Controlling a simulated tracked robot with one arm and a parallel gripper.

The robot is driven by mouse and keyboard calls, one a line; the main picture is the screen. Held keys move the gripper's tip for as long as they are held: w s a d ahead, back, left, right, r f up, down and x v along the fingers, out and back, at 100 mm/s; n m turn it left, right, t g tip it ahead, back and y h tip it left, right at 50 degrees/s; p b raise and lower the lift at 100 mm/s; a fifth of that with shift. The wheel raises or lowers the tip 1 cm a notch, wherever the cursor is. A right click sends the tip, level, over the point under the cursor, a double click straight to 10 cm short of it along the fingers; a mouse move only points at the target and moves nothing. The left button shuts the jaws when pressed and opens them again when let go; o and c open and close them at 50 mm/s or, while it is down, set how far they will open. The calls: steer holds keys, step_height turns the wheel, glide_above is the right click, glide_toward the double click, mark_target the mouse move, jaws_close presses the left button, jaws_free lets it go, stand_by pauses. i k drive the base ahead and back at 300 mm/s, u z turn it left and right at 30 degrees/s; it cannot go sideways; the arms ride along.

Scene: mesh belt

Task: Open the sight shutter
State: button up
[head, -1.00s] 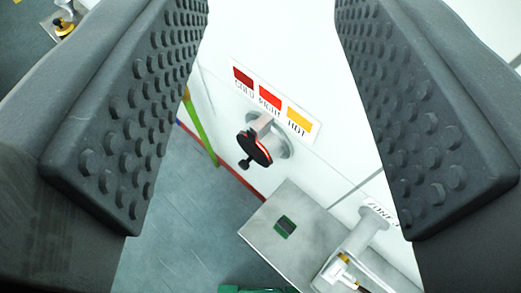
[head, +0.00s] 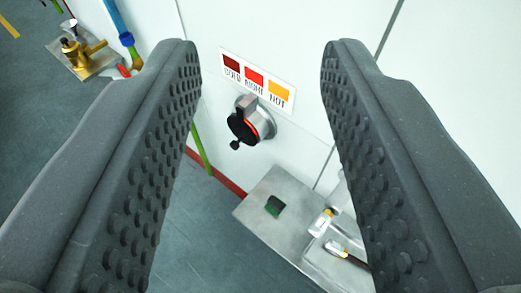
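The sight shutter (head: 242,129) is a black round cover with a small dark knob at its lower edge. It sits on a grey round fitting on the white wall, below a label plate (head: 257,80) with dark red, red and yellow squares marked COLD, RIGHT and HOT. A thin red-orange glow shows along the cover's right edge; the cover hides most of the port behind it. My gripper (head: 265,45) is wide open and empty. Its two dark, studded fingers frame the shutter left and right, and neither appears to touch it.
A metal shelf (head: 250,210) juts from the wall at lower right, with a small green block (head: 275,206) and yellow-tipped tools (head: 322,222) on it. A brass valve (head: 80,50) stands at upper left near a blue pipe (head: 118,22). Grey floor lies open at lower left.

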mark_target(243, 132)
steer(key=z, duration=0.15)
steer(key=k, duration=0.25)
steer(key=u, duration=0.3)
steer(key=i, duration=0.8)
steer(key=z, duration=0.1)
steer(key=k, duration=1.1)
steer(key=u, duration=0.7)
steer(key=i, duration=0.85)
steer(key=u, duration=0.2)
